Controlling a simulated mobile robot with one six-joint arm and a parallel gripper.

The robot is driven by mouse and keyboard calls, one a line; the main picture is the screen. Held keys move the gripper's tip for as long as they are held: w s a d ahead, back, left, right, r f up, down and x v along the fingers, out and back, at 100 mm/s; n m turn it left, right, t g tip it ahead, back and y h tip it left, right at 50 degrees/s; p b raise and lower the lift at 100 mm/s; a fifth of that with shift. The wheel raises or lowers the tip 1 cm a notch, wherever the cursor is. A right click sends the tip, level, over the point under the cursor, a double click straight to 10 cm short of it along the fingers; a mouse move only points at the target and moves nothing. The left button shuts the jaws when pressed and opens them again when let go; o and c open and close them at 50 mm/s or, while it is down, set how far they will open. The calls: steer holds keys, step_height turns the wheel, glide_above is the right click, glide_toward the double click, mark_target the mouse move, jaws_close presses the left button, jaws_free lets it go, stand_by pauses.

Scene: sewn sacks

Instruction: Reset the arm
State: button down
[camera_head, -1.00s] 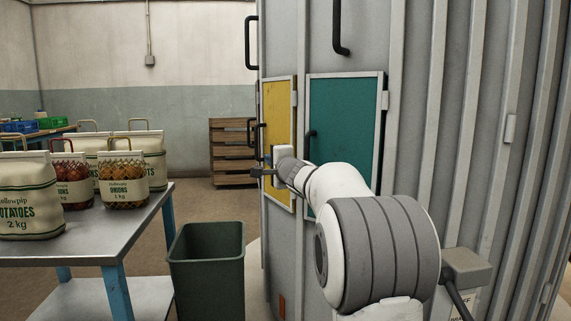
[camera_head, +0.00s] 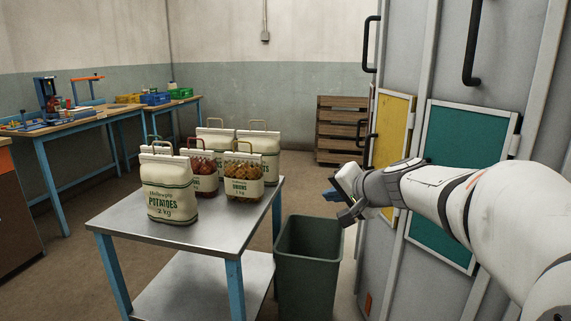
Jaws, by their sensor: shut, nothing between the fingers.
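My gripper (camera_head: 334,205) is at the end of my white and grey arm, which reaches in from the right. It is shut and empty, held in the air above the dark green bin, in front of the grey cabinet's yellow panel. Its fingers point left, towards the table with the sacks, and touch nothing that I can see.
A metal table (camera_head: 205,231) on blue legs holds several sacks, among them a potato sack (camera_head: 170,190) and an onion sack (camera_head: 243,178). An open bin (camera_head: 308,262) stands beside it. The cabinet has a yellow panel (camera_head: 391,125) and a teal panel (camera_head: 462,150). Workbenches (camera_head: 90,122) stand at the back left.

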steer(key=s+d+r+n+g+h+p, duration=0.1)
steer(key=s+d+n+g+h+p, duration=0.1)
steer(key=s+p, duration=0.7)
steer(key=s+d+r+n+g+h+p, duration=0.2)
steer(key=s+n+g+h+p, duration=0.2)
steer(key=s+p, duration=0.5)
steer(key=s+g, duration=0.2)
steer(key=s, duration=0.6)
steer(key=shift+s+d+r+p, duration=0.15)
steer(key=shift+s+r+p, duration=0.15)
steer(key=shift+s+p, duration=0.1)
